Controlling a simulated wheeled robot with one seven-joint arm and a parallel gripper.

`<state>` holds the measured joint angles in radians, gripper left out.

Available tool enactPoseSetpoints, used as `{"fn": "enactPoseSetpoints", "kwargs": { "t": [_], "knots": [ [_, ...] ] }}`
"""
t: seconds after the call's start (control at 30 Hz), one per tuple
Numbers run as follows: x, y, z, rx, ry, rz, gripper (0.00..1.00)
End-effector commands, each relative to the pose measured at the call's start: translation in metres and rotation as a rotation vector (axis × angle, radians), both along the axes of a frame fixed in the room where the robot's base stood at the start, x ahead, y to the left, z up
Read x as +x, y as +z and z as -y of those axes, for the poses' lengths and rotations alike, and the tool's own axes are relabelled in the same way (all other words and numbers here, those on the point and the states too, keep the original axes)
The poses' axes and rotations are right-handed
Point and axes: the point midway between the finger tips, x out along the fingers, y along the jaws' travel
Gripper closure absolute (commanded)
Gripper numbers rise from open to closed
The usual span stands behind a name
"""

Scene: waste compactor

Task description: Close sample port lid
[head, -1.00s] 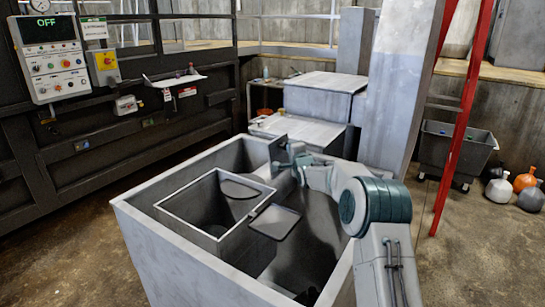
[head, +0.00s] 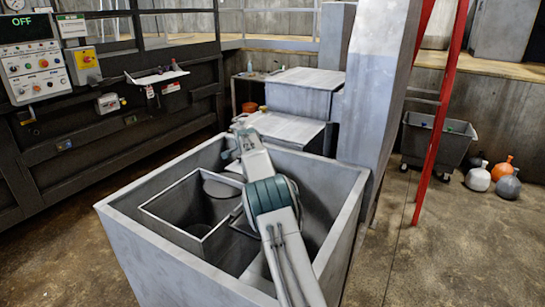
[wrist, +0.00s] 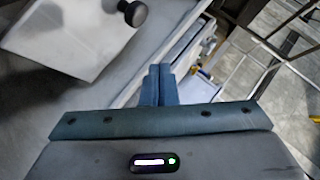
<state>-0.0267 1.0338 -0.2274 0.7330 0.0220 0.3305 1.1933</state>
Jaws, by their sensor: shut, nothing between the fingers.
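A pale flap (head: 158,77) stands out from the dark machine wall at the left in the head view, beside red and white labels. It may be the open sample port lid. In the wrist view a pale grey panel (wrist: 65,38) with a round black knob (wrist: 133,12) lies at the upper left. I cannot tell whether it is the same part. My gripper (wrist: 158,72) is shut and empty, its fingers together and apart from the panel's knob. In the head view its end (head: 238,126) is small, above the far edge of the grey bin and to the right of the flap.
A large open grey bin (head: 125,230) with an inner frame stands under my arm. Stepped grey boxes (head: 300,88) and a thick pillar (head: 385,80) stand behind it. A red post (head: 440,120), a wheeled cart (head: 437,142) and jugs (head: 478,179) are right. Floor is clear at lower left.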

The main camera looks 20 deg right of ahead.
Motion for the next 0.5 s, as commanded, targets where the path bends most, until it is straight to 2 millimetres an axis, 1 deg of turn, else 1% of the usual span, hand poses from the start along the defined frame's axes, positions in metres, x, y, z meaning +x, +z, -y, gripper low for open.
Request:
{"fn": "enactPoseSetpoints", "kwargs": {
  "t": [0.03, 0.13, 0.3, 0.5],
  "knots": [
    [0.003, -0.005, -0.006, -0.001, 0.003, -0.001, 1.0],
    [0.007, -0.011, -0.015, 0.0, 0.006, 0.0, 1.0],
    [0.015, -0.021, -0.025, -0.001, 0.008, -0.001, 1.0],
    [0.022, -0.032, -0.032, 0.0, 0.008, 0.001, 1.0]
  ]
}}
